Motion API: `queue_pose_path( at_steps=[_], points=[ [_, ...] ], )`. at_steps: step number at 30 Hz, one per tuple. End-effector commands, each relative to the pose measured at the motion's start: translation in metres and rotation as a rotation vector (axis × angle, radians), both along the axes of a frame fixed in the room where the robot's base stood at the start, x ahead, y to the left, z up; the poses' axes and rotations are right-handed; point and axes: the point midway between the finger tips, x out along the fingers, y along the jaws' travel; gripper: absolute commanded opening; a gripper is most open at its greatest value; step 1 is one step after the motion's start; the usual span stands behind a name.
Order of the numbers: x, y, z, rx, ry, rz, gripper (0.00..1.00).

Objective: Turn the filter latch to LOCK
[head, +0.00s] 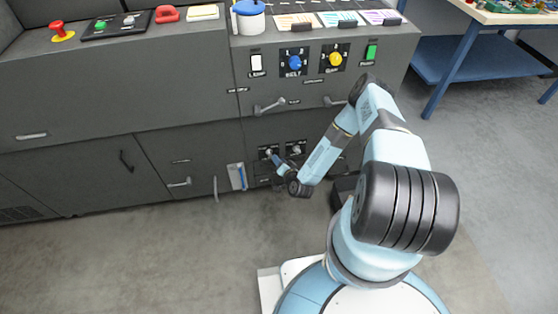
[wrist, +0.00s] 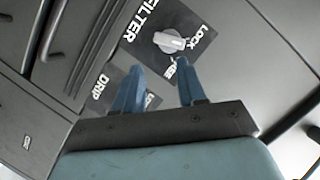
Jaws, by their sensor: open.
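The filter latch (wrist: 170,41) is a pale grey knob on a black plate lettered FILTER, in the upper middle of the wrist view. LOCK is printed to its right and a second, partly hidden label lies below it. I cannot tell surely which label it points to. In the head view the latch (head: 297,150) is small, on the right one of two black plates low on the cabinet. My gripper (wrist: 159,66) is open and empty, its blue fingertips just below the knob in the wrist view, apart from it. In the head view my gripper (head: 275,160) is by the plates.
A DRIP plate (wrist: 108,92) lies left of the gripper, partly covered by a finger. Metal bar handles (wrist: 52,30) stick out nearby. Above are a blue dial (head: 294,62) and a yellow dial (head: 335,59). Open floor (head: 150,260) lies in front of the cabinet.

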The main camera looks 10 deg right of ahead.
Motion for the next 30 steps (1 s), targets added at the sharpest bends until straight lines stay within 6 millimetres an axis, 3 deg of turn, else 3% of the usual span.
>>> queue_pose_path(
  at_steps=[30],
  points=[
    [-0.053, -0.016, 0.015, -0.002, 0.001, 0.001, 0.40]
  ],
)
